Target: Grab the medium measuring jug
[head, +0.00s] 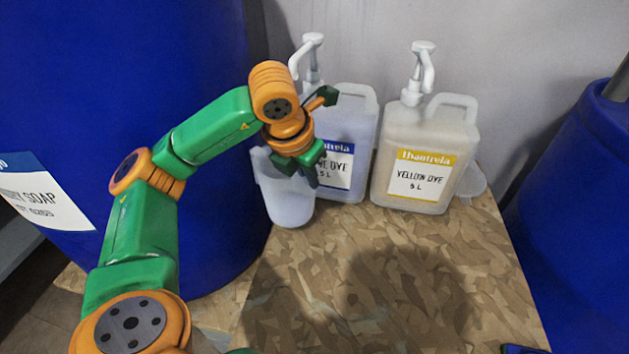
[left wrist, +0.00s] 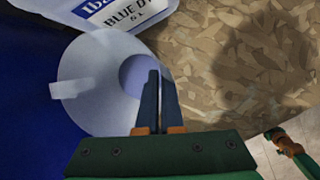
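A translucent white measuring jug (head: 287,200) stands upright in front of the blue dye bottle, beside the big blue drum. In the left wrist view I look down into the jug (left wrist: 90,105), its handle pointing left. My left gripper (head: 308,172) is at the jug's right side, and its fingers (left wrist: 159,85) are close together with the jug's wall between them. Another translucent vessel (head: 471,181) is partly hidden behind the yellow dye bottle. A green and orange part of my right arm (left wrist: 288,143) shows small in the left wrist view; its fingers cannot be made out.
The blue dye bottle (head: 350,125) and yellow dye bottle (head: 425,145), both with pumps, stand at the back by the wall. Large blue drums stand left (head: 120,70) and right (head: 585,200). The front of the chipboard top (head: 400,300) is largely clear.

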